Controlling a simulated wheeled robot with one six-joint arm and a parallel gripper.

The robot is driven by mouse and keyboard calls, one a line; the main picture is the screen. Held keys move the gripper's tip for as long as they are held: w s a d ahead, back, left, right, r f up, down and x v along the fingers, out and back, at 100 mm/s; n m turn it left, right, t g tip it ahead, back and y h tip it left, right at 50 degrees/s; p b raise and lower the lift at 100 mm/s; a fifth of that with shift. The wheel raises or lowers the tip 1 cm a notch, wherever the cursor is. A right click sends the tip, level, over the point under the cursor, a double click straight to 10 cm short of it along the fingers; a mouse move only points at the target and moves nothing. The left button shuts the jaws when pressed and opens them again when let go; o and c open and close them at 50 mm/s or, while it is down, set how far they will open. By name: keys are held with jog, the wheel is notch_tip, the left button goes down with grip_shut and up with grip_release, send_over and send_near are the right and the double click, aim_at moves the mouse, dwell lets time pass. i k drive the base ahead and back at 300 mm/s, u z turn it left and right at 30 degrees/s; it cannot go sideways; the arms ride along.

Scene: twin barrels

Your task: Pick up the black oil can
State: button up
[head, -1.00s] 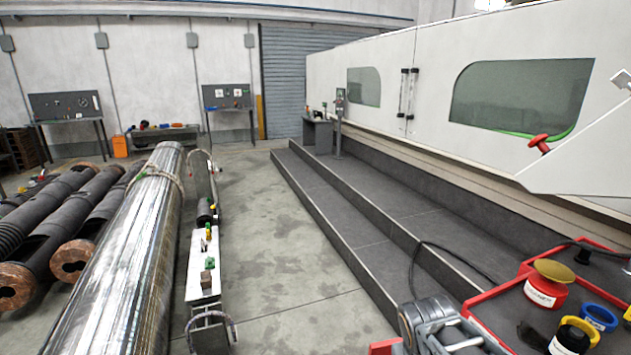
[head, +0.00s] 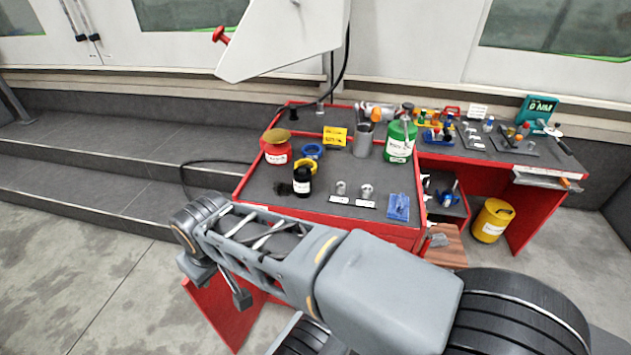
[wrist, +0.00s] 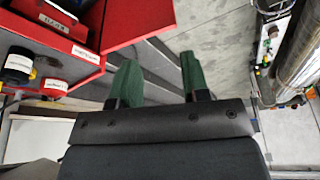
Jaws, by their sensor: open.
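The black oil can (head: 302,182), a small dark can with a white label, stands upright on the grey top of the red workbench (head: 262,190) in the head view. A yellow ring (head: 313,162) lies right behind it. A dark patch lies at its left; I cannot tell what it is. In the wrist view a black can with a white label (wrist: 18,66) shows at the left edge. My gripper (wrist: 157,62) shows there with its two green-padded fingers apart and nothing between them. It is off to the side of the can, facing floor and steps. I cannot make out the fingers in the head view.
A red can (head: 277,152) with a tan lid and a blue ring (head: 312,151) stand close to the oil can. A green bottle (head: 400,143), a grey cup (head: 362,140) and small metal parts share the bench. A yellow bucket (head: 492,221) stands below. Floor at left is clear.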

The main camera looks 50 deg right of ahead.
aim_at(302, 175)
jog(key=z, duration=1.5)
jog(key=k, duration=0.5)
jog(key=z, duration=1)
jog(key=i, duration=0.9)
jog(key=u, duration=3.3)
